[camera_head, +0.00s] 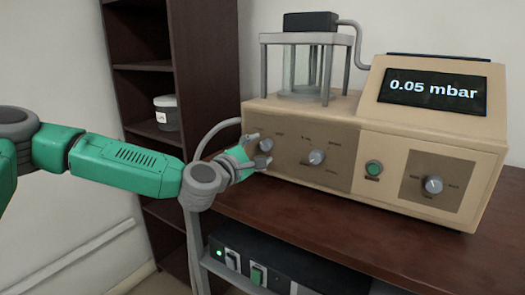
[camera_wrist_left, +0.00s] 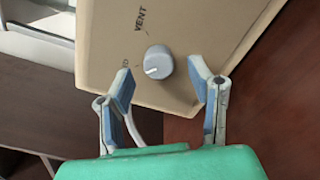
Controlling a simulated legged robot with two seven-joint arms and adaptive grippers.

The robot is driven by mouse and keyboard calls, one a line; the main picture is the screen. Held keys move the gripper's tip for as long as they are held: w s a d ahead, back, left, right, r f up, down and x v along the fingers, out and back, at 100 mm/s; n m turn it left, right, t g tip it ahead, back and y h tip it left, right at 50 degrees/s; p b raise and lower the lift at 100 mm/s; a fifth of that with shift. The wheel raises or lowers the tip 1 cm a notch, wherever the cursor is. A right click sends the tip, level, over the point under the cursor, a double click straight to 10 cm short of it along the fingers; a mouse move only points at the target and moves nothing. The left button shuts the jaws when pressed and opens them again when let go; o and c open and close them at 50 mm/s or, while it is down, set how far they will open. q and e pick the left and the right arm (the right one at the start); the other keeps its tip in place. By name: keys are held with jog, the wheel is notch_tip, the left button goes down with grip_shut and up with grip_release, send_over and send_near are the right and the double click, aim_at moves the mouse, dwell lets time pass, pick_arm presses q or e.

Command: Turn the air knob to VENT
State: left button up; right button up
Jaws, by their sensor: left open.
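The air knob (camera_wrist_left: 159,61), a round grey knob with a white pointer mark, is on the beige panel in the left wrist view. Its mark points to the lower left, away from the VENT label (camera_wrist_left: 140,18) above it. Another label beside the knob is partly hidden by a finger. My left gripper (camera_wrist_left: 162,79) is open, with its blue-padded fingertips on either side of the knob's near edge; I cannot tell whether they touch it. In the head view, my left gripper (camera_head: 256,150) is at the leftmost knob (camera_head: 266,145) of the machine. My right gripper is not in view.
The beige machine (camera_head: 345,180) stands on a dark red table (camera_head: 400,240). It has another knob (camera_head: 317,157), a green button (camera_head: 374,168), a right-hand knob (camera_head: 433,185) and a display (camera_head: 433,91) reading 0.05 mbar. A grey hose (camera_head: 215,128) runs behind my gripper.

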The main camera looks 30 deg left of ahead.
pick_arm(q)
jog(key=shift+w, duration=0.9)
grip_shut()
jog(key=shift+d, duration=0.1)
